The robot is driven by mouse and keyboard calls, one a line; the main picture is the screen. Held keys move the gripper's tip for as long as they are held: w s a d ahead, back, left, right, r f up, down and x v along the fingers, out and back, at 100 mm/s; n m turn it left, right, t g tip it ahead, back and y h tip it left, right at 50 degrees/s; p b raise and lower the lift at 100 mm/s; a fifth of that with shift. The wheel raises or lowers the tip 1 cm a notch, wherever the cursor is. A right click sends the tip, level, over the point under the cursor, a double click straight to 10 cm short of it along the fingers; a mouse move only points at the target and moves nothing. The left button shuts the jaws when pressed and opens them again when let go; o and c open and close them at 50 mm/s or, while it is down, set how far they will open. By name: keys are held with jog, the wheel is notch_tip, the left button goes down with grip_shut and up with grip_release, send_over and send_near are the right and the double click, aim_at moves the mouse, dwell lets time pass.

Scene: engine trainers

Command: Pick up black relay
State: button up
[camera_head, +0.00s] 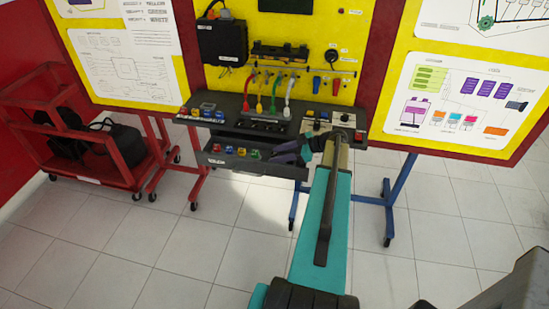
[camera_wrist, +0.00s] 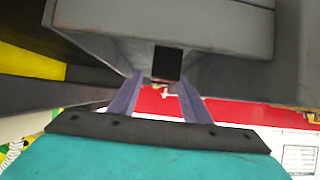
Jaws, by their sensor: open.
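My gripper (camera_head: 278,154) reaches in at the right end of a pulled-out dark drawer (camera_head: 225,162) under the board's shelf. Its purple fingers also show in the wrist view (camera_wrist: 160,80), spread apart with a gap between them. A small black block (camera_wrist: 167,62), which looks like the black relay, sits just beyond that gap, against grey surfaces. I cannot see the fingers touching it. In the head view I cannot pick out the black relay with certainty; my gripper and the dark drawer obscure that spot.
Several small coloured relays (camera_head: 228,150) stand in the drawer. The shelf (camera_head: 200,115) above it carries coloured parts and cables and overhangs closely. A red cart (camera_head: 75,165) with black items stands at left. The tiled floor in front is clear.

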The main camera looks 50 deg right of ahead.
grip_shut()
jog(key=shift+r, duration=0.2)
dwell(0.3)
notch_tip(320, 180, up, 10)
jog(key=b, duration=0.3)
jog(key=shift+f+b, duration=0.15)
jog(key=shift+b, duration=0.2)
dwell(0.7)
